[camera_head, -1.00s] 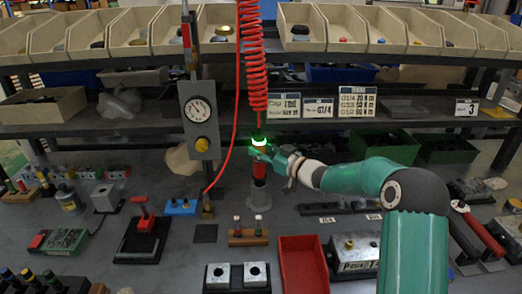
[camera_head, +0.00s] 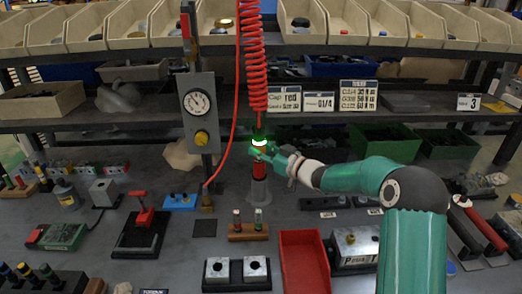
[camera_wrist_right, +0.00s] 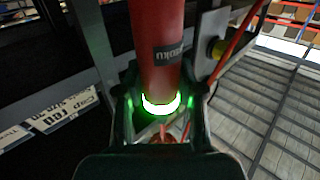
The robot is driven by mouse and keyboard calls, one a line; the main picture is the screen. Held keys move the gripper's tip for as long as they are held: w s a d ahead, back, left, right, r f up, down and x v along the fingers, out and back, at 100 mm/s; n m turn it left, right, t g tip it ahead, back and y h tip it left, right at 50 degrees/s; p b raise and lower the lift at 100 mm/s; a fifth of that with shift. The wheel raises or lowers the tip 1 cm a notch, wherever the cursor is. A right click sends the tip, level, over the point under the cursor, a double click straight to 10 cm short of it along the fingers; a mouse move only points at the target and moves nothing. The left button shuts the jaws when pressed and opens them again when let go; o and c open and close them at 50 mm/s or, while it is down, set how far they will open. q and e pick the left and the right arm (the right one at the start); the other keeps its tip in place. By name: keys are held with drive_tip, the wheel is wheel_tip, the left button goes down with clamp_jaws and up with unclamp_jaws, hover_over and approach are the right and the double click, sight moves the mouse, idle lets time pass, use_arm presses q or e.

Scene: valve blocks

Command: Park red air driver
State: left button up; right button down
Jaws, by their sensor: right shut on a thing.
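The red air driver (camera_head: 259,169) hangs upright below a red coiled hose (camera_head: 253,75), with a bright green-lit ring at its upper part. My right gripper (camera_head: 262,150) is shut on it near that ring. In the right wrist view, the driver's red body (camera_wrist_right: 155,45) with a dark label stands between the fingers (camera_wrist_right: 160,105). A grey cup-like holder (camera_head: 259,191) stands on the bench directly under the driver. The driver's lower end meets the holder's top in the picture; I cannot tell how far it is inside. My left gripper is not in view.
A gauge post (camera_head: 198,112) stands left of the driver, with a thin red hose beside it. A wooden block with small parts (camera_head: 248,232), a red tray (camera_head: 304,262) and a twin metal block (camera_head: 237,274) lie in front. Shelves with bins (camera_head: 345,22) run behind.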

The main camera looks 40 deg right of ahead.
idle(0.4)
drive_tip(key=c, duration=0.6)
unclamp_jaws()
drive_tip(key=shift+c, duration=0.2)
drive_tip(key=shift+f, duration=0.25)
drive_tip(key=v, duration=1.2)
drive_tip(key=shift+r, duration=0.15)
